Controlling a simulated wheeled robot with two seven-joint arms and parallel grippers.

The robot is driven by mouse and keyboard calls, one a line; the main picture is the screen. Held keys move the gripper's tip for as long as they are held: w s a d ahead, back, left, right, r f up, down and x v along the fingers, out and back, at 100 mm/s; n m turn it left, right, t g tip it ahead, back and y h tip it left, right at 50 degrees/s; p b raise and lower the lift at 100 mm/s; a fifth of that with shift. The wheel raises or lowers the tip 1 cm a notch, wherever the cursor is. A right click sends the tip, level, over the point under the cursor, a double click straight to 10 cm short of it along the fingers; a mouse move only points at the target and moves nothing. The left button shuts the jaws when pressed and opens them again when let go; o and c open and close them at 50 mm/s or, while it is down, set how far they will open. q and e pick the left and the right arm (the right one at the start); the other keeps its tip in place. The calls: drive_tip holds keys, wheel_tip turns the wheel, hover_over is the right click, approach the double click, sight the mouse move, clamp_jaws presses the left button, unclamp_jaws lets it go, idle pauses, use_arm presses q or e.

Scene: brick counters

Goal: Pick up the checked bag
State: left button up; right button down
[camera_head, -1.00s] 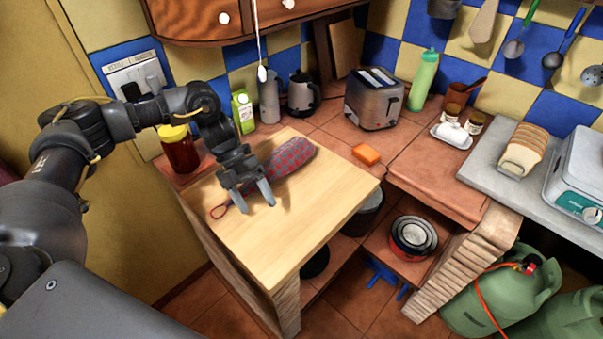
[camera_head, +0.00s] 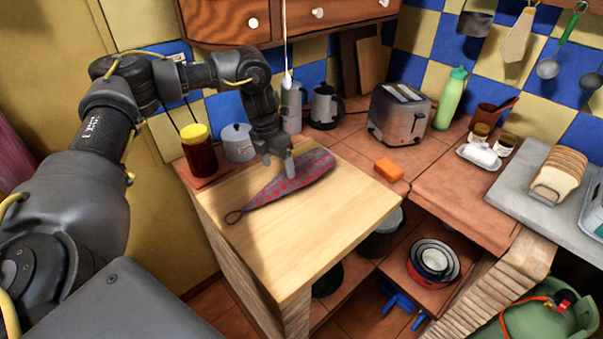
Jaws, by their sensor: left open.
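The checked bag (camera_head: 302,178) is a long red and grey-blue bag with a loop at its narrow end. It lies flat on the pale wooden board (camera_head: 300,240), its loop end towards the lower left and its wide end towards the upper right. My left gripper (camera_head: 279,165) is over the far side of the bag's middle, fingers pointing down. Its fingers cover a small part of the bag; I cannot tell whether they touch it. It is open and holds nothing that I can see. My right gripper is not in view.
A jar with a yellow lid (camera_head: 198,150) and a white pot (camera_head: 238,142) stand left of the gripper. Behind are a grey kettle (camera_head: 325,107) and a toaster (camera_head: 399,113). An orange sponge (camera_head: 389,169) lies right of the board. The board's front is clear.

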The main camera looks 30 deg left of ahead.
sight(282, 180)
use_arm(q)
drive_tip(key=shift+f, duration=0.45)
drive_tip(key=shift+s+d+f+p, duration=0.1)
drive_tip(key=shift+d+f+p, duration=0.1)
drive_tip(key=shift+f+p, duration=0.15)
drive_tip(key=f, duration=0.1)
drive_tip(key=f+p, duration=0.1)
drive_tip(key=f, duration=0.1)
drive_tip(key=shift+d+f, duration=0.25)
drive_tip(key=shift+d, duration=0.1)
drive_tip(key=shift+f, duration=0.45)
drive_tip(key=c, duration=0.7)
